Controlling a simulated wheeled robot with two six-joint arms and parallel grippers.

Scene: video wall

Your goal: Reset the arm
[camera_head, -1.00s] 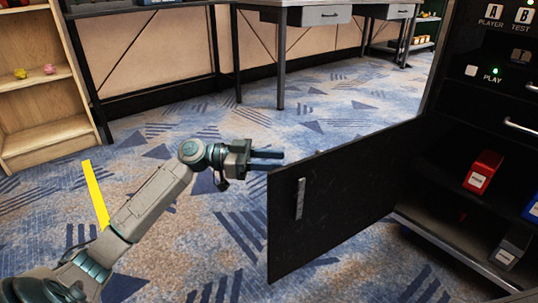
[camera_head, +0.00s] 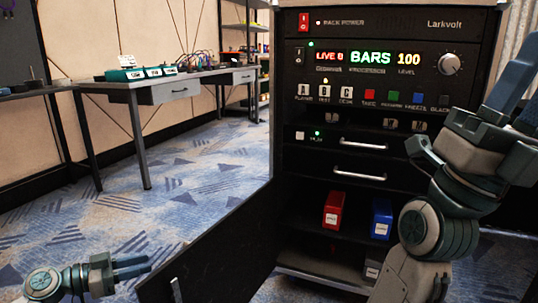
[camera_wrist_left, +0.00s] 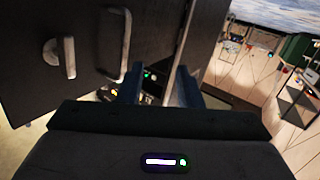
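My left gripper (camera_head: 132,266) is low at the left in the head view, left of the open black cabinet door (camera_head: 225,245). Its two blue fingers are apart and nothing is between them; they also show apart in the left wrist view (camera_wrist_left: 160,88). The gripper does not visibly touch the door handle (camera_head: 176,290). My right gripper (camera_head: 524,88) is raised at the right edge, in front of the rack (camera_head: 300,160). Its blue fingers look apart, with their ends cut off by the frame.
Inside the rack's lower bay stand a red box (camera_head: 333,211) and a blue box (camera_head: 381,218). The rack's lit panel reads BARS. A grey workbench (camera_head: 165,88) with equipment stands back left. Carpet (camera_head: 120,215) between bench and door is clear.

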